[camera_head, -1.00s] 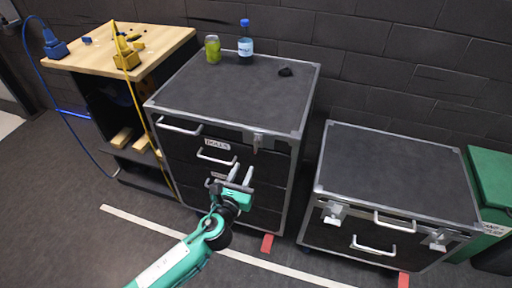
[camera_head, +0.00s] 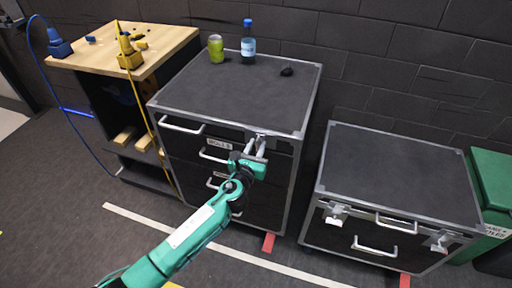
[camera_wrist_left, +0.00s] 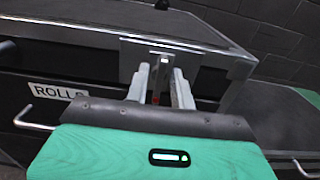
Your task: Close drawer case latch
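The drawer case (camera_head: 235,95) is a tall dark case with grey metal edges and several handled drawers. Its metal latch (camera_wrist_left: 160,50) sits at the upper front edge, right of the ROLLS label (camera_wrist_left: 55,92). My left gripper (camera_head: 255,147) is at the latch, with its two pale fingers pointing up at it. In the left wrist view the fingers (camera_wrist_left: 160,82) are apart, one on each side of the latch's lower part, where a bit of red shows between them. I cannot tell whether they touch it. In the head view the gripper mostly hides the latch. My right gripper is not in view.
A green can (camera_head: 216,48), a blue-capped bottle (camera_head: 248,42) and a small dark object (camera_head: 286,71) stand on the case. A lower dark case (camera_head: 395,175) stands at right, a wooden-topped bench (camera_head: 125,45) at left. Floor in front is open.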

